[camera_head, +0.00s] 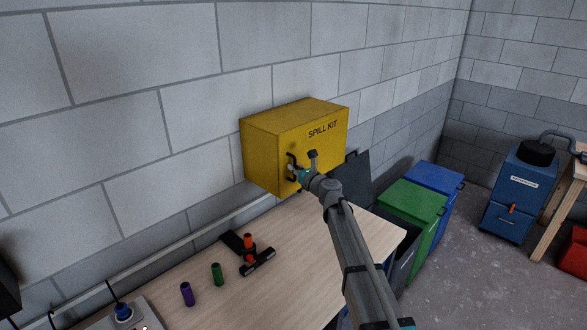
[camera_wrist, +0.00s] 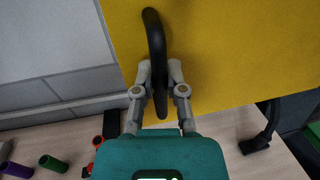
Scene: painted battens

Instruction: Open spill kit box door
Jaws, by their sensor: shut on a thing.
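The yellow spill kit box (camera_head: 262,152) is mounted on the block wall above the bench, with "SPILL KIT" lettered on its front. Its door looks closed in the head view. A black curved handle (camera_wrist: 155,45) stands out from the yellow door (camera_wrist: 225,60), near the door's left edge. My gripper (camera_head: 293,168) is at this handle at the front of the box. In the wrist view the two grey fingers (camera_wrist: 158,72) are shut on the lower part of the handle, one on each side.
A green bin (camera_head: 412,200) and a blue bin (camera_head: 437,180) stand to the right.

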